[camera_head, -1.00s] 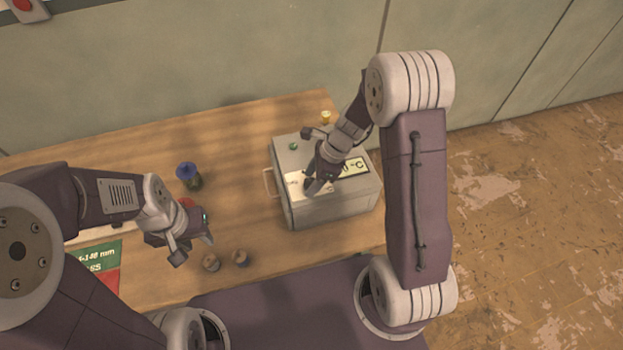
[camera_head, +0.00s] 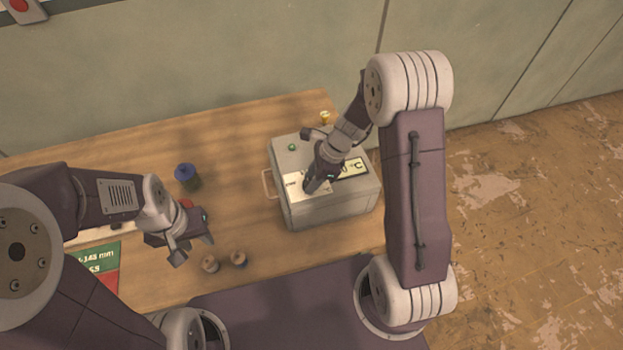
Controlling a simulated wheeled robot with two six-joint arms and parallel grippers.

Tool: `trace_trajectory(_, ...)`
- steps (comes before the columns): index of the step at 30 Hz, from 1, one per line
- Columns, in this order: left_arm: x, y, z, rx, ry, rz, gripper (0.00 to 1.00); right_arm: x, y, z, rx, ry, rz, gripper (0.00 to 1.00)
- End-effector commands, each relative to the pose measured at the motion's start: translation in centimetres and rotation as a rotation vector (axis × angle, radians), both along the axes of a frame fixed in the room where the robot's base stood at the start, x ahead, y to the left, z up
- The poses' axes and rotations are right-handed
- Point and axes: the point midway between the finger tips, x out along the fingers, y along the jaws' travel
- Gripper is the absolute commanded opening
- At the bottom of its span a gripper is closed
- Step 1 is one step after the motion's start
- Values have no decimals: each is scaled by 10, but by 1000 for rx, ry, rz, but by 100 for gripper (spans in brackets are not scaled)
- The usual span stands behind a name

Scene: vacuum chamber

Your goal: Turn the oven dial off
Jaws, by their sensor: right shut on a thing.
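The oven is a grey box (camera_head: 330,212) on the wooden table, with a handle at its left side, a green button or lamp on top and a display marked °C. My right gripper (camera_head: 311,188) is over the front part of the oven's top, at the pale label panel. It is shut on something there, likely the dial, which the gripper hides. The dial's setting cannot be read. My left gripper (camera_head: 192,252) hangs over the table left of the oven, with its fingers apart and nothing seen between them.
A blue-topped item (camera_head: 186,173) stands left of the oven. A yellow item (camera_head: 325,117) is behind the oven. A green and red sign (camera_head: 100,258) lies at left. The table's back left is clear.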

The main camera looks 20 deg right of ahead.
Motion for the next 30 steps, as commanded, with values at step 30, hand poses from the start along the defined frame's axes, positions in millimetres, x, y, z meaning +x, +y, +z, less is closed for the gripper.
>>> trace_trajectory(30,0,0,37,0,0,0,36,7,1,4,2,-6,651,0)
